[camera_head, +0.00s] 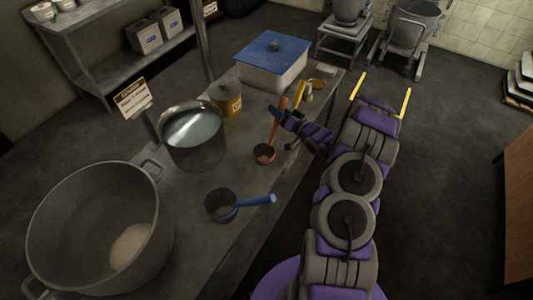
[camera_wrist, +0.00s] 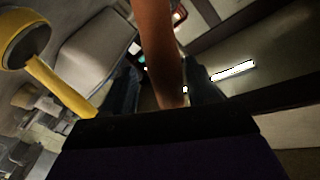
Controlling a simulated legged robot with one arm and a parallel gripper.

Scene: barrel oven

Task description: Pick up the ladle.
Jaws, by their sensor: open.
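An orange-handled ladle (camera_head: 264,153) with a dark bowl stands on the metal table, its handle rising steeply. My gripper (camera_head: 280,121) is at that handle, with its jaws open. In the wrist view the orange-brown handle (camera_wrist: 158,45) runs between the two dark fingers of my gripper (camera_wrist: 165,92); whether either finger touches it I cannot tell. A blue-handled ladle (camera_head: 222,205) lies nearer on the table, its handle pointing right. A yellow-handled utensil (camera_head: 299,95) stands just behind my gripper; a yellow handle with a round end (camera_wrist: 62,85) shows at the left of the wrist view.
A large grey pot (camera_head: 95,225) and a smaller steel pot (camera_head: 193,140) stand left on the table. A yellow canister (camera_head: 226,100) and a white box with a blue lid (camera_head: 272,65) stand behind. The table (camera_head: 190,262) is bare at its front.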

